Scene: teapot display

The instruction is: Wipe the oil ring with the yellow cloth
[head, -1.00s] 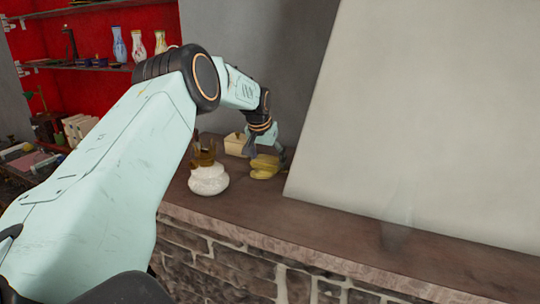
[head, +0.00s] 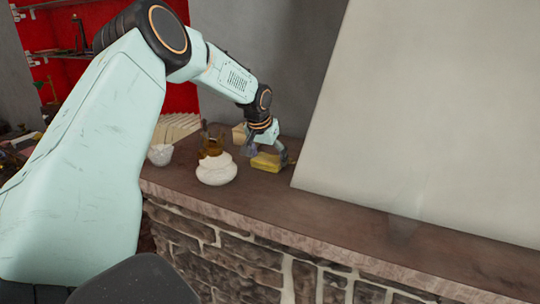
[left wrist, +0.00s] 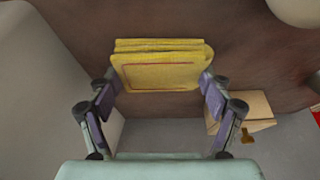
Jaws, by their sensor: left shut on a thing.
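The yellow cloth (head: 266,162) is a folded pad at the back of the brown stone-edged ledge. My left gripper (head: 268,153) reaches down to it from above. In the left wrist view, the cloth (left wrist: 162,72) spans between the two fingertips of the left gripper (left wrist: 159,84), which is shut on its sides. I cannot tell whether its underside touches the ledge. No oil ring can be made out in either view. My right gripper is not in view.
A white lidded pot (head: 216,171) stands left of the cloth, with an amber glass vessel (head: 211,148) behind it. A pale box (head: 239,134) is behind. A large slanted pale panel (head: 430,120) rises at right. A faint clear object (head: 404,226) stands before it.

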